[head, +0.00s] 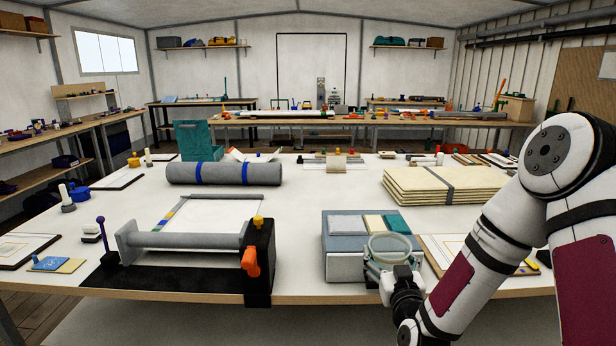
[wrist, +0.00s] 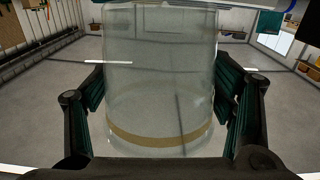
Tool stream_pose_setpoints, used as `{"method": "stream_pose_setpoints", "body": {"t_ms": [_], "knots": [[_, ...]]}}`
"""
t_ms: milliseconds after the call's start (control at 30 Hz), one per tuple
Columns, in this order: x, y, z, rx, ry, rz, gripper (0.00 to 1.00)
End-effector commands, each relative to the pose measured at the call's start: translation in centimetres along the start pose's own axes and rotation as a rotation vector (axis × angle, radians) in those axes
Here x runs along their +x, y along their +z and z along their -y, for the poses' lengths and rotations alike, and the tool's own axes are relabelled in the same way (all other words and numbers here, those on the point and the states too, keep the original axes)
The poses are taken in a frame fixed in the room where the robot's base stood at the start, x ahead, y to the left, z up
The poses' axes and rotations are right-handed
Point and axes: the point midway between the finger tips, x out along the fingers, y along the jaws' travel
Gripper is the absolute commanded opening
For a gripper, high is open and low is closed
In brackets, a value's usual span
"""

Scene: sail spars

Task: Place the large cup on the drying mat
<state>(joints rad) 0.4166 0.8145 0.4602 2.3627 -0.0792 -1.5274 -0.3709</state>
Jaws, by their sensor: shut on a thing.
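A large clear cup (head: 390,247) is held in my gripper (head: 392,266) in the head view, close to the front edge of the table. It looks upright, with its round rim on top. In the wrist view the cup (wrist: 160,75) fills the middle, see-through with a tan band near its lower end. The dark, green-lined fingers stand on both sides of it and are shut on it. The cup overlaps the front right of a blue-grey box in the head view; I cannot tell whether they touch. I cannot pick out the drying mat with certainty.
The blue-grey box (head: 340,262) carries folded cloths. A roller device (head: 185,241) stands on a black mat (head: 150,278) at left. A grey roll (head: 224,174) and stacked cream cloth (head: 440,188) lie farther back. Bare white tabletop (head: 330,193) shows between them.

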Motion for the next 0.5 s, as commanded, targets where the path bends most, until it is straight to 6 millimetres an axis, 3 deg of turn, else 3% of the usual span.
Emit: {"method": "stream_pose_setpoints", "body": {"t_ms": [33,200,500], "knots": [[-0.8,1.8,0.2,0.002,-0.002,0.009,0.48],[-3.1,5.6,0.5,0.000,-0.004,0.007,0.48],[-4.9,7.8,0.5,0.001,-0.003,0.003,0.48]]}}
